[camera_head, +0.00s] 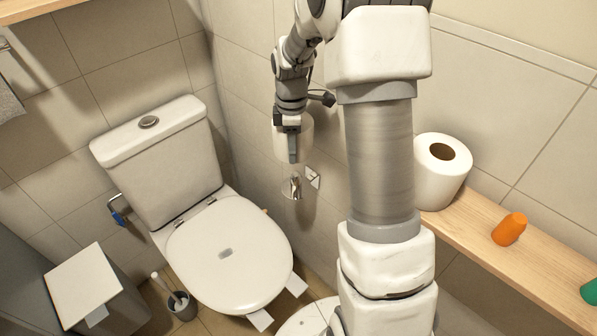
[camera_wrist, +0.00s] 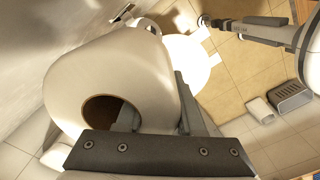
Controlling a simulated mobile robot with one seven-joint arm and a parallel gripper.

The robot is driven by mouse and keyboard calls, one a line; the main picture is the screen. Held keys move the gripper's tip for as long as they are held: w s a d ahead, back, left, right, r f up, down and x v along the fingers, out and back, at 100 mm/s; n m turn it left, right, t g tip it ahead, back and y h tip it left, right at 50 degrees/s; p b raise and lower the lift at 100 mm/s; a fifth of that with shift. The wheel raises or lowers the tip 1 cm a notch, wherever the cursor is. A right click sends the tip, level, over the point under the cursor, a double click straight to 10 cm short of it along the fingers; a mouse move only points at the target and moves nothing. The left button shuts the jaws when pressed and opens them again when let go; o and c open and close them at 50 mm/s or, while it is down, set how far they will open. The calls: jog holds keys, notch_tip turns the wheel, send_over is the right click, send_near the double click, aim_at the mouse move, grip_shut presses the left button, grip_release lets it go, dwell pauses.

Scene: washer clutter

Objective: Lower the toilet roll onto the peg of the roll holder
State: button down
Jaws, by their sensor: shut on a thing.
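A white toilet roll (camera_head: 306,140) is in my gripper (camera_head: 292,152), held near the wall to the right of the toilet. In the wrist view the roll (camera_wrist: 110,75) fills the left half, its dark core facing the camera. One finger of my gripper (camera_wrist: 158,108) reaches into the core and the other lies along the outside, so the jaws pinch the roll's wall. The shiny metal roll holder (camera_head: 293,188) is on the wall below the roll in the head view, with a visible gap between them. The roll's far end is hidden in the wrist view.
The toilet (camera_head: 228,250) stands left of the holder. A second white roll (camera_head: 443,185), an orange object (camera_head: 509,229) and a green object (camera_head: 590,291) are on a wooden shelf (camera_head: 470,216) at right. The tiled wall is close to the held roll.

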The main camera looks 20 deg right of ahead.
jog(key=shift+d+f+n+b, duration=0.4)
jog(key=shift+f+n+b, duration=0.2)
jog(key=shift+f, duration=0.2)
jog(key=shift+d+f+n+b, duration=0.45)
jog(key=shift+f+n, duration=0.25)
jog(key=shift+f, duration=0.1)
notch_tip(320, 180, down, 5)
jog(key=b, duration=0.4)
jog(key=shift+r+p, duration=0.1)
jog(key=shift+p, duration=0.25)
dwell(0.5)
jog(key=shift+f+b, duration=0.55)
jog(key=shift+f, duration=0.5)
jog(key=shift+f, duration=0.15)
jog(key=shift+f, duration=0.15)
jog(key=shift+c, duration=0.3)
grip_release()
